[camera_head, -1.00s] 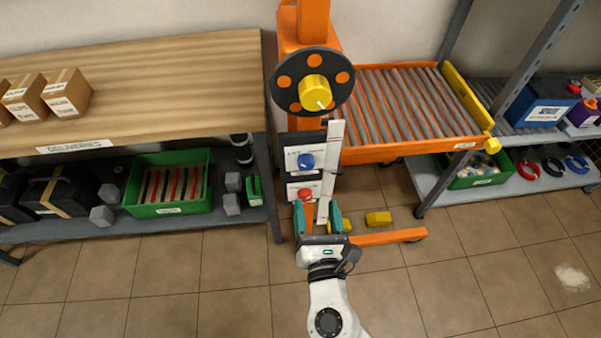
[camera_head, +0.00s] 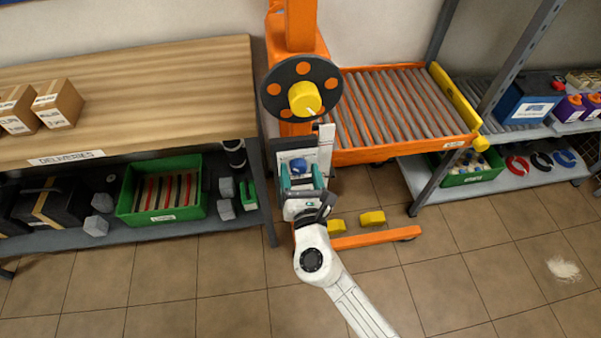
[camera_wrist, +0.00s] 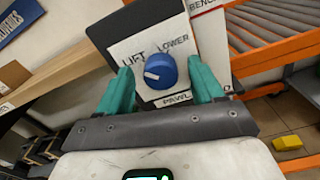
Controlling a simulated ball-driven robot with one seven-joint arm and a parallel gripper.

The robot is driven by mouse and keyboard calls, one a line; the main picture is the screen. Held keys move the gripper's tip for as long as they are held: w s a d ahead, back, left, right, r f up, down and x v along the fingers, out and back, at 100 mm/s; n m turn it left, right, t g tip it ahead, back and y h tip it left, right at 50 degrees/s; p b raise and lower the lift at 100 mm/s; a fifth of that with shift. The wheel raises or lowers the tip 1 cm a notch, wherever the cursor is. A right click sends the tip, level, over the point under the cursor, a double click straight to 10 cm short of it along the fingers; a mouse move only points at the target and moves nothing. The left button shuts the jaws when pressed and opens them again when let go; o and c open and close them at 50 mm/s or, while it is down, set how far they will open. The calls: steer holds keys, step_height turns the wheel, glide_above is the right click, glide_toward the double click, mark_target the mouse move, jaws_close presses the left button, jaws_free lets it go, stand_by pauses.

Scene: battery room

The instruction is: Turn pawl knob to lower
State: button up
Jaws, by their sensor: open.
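The blue pawl knob (camera_wrist: 160,71) sits on a white plate (camera_wrist: 128,48) marked LIFT on the left, LOWER on the right and PAWL below. Its white pointer line points left, toward the LIFT side. In the head view the knob (camera_head: 298,166) shows just beyond my fingertips. My gripper (camera_head: 302,178) is open, with its teal fingers on either side of the knob. In the wrist view my gripper (camera_wrist: 160,85) shows a gap between each finger and the knob. The red knob below is hidden behind my gripper in the head view.
Above is a black wheel with orange spots and a yellow hub (camera_head: 305,98). An orange roller lift (camera_head: 400,155) stands right. A wooden bench (camera_head: 140,90) and green bin (camera_head: 160,215) are left. Yellow blocks (camera_head: 372,218) lie near the orange foot.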

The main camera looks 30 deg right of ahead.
steer(key=c, duration=1.1)
steer(key=shift+o, duration=0.2)
steer(key=shift+f+m+b, duration=0.15)
steer(key=shift+m+b, duration=0.15)
steer(key=shift+b, duration=0.15)
steer(key=m+b, duration=0.2)
steer(key=b, duration=0.1)
steer(key=shift+f+m, duration=0.15)
steer(key=shift+m, duration=0.15)
steer(key=m+b, duration=0.4)
steer(key=m, duration=0.1)
steer(key=shift+d+m+b, duration=0.1)
steer(key=shift+m+b, duration=0.2)
steer(key=shift+b, duration=0.05)
steer(key=m+b, duration=0.4)
steer(key=shift+f+m, duration=0.15)
steer(key=shift+m, duration=0.15)
steer(key=shift+s+d+m+b, duration=0.1)
steer(key=shift+m+b, duration=1.6)
steer(key=shift+m, duration=0.5)
